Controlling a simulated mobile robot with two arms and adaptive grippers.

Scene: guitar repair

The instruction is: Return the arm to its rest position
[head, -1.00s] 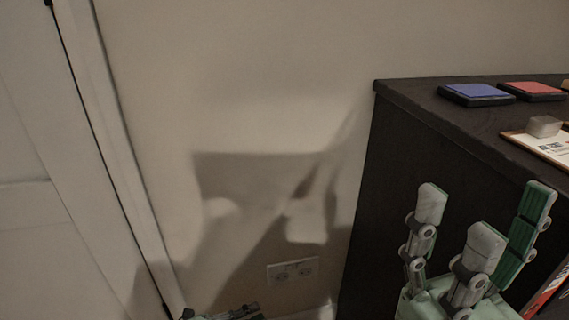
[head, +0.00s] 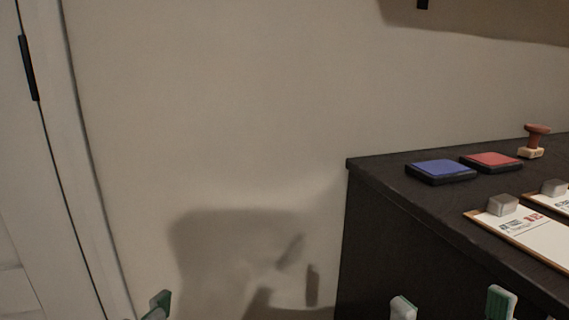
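My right gripper (head: 452,304) shows at the bottom right edge, in front of the dark cabinet. Only its pale and green fingertips are in view. They stand well apart with nothing between them. My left gripper (head: 158,304) shows only as a small green and grey tip at the bottom left edge, in front of the wall. The rest of it is cut off, so its opening is hidden. Most of both arms is out of view.
A dark cabinet (head: 400,235) stands at the right. On it are a blue ink pad (head: 441,170), a red ink pad (head: 491,160), a stamp (head: 535,141) and a clipboard (head: 525,232) with paper. A bare wall (head: 210,120) and a white door (head: 15,150) fill the left.

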